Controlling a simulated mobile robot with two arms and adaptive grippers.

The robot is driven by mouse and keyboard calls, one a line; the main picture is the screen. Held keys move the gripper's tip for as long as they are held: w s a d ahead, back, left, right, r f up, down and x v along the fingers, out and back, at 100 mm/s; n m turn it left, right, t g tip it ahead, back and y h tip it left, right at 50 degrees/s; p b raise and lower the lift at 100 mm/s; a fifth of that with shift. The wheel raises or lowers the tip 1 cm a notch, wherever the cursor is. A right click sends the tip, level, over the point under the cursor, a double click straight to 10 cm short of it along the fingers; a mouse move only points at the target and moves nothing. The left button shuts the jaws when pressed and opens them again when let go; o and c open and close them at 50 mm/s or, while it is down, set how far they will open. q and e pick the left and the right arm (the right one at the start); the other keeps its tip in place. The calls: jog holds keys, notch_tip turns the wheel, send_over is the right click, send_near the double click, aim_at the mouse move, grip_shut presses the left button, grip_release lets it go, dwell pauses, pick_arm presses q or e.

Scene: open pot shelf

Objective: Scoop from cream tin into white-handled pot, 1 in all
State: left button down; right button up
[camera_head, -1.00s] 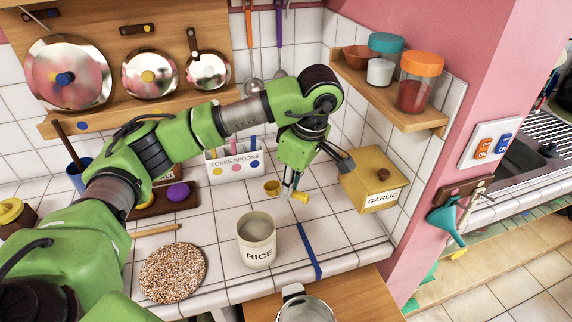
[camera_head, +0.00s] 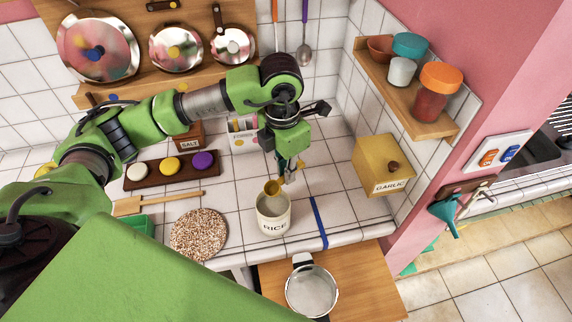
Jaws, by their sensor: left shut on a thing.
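The cream tin (camera_head: 273,214), marked RICE, stands upright on the white tiled counter. My left gripper (camera_head: 288,177) is shut on a small yellow scoop (camera_head: 272,187). The scoop's cup is at the tin's back rim, over its opening; I cannot tell whether it dips inside or what it holds. A metal pot (camera_head: 311,291) with a pale handle sits on the wooden surface in front, below and right of the tin. Its inside looks pale grey. My right gripper is not in view.
A blue strip (camera_head: 319,222) lies right of the tin. A speckled round mat (camera_head: 199,235) and a wooden spatula (camera_head: 158,202) lie to the left. A yellow GARLIC box (camera_head: 381,164) stands at the right wall, below a shelf with jars (camera_head: 437,91).

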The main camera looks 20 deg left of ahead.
aim_at(282, 178)
pick_arm(q)
jog(key=shift+s+a+f+b, duration=0.15)
jog(key=shift+f+b, duration=0.1)
jog(key=shift+f, duration=0.45)
jog(key=shift+s+f+b, duration=0.15)
jog(key=shift+f+b, duration=0.15)
jog(key=shift+f, duration=0.4)
jog(key=shift+s+a+f+b, duration=0.15)
jog(key=shift+f+b, duration=0.1)
jog(key=shift+f, duration=0.45)
notch_tip(282, 178, down, 2)
jog(key=shift+f+b, duration=0.1)
jog(key=shift+b, duration=0.45)
jog(key=shift+f+b, duration=0.4)
jog(key=shift+b, duration=0.15)
jog(key=shift+s, duration=0.1)
jog(key=shift+f, duration=0.1)
jog(key=shift+r+p, duration=0.5)
jog(key=shift+r, duration=0.45)
jog(key=shift+r+p, duration=1.5)
jog(key=shift+r, duration=1.65)
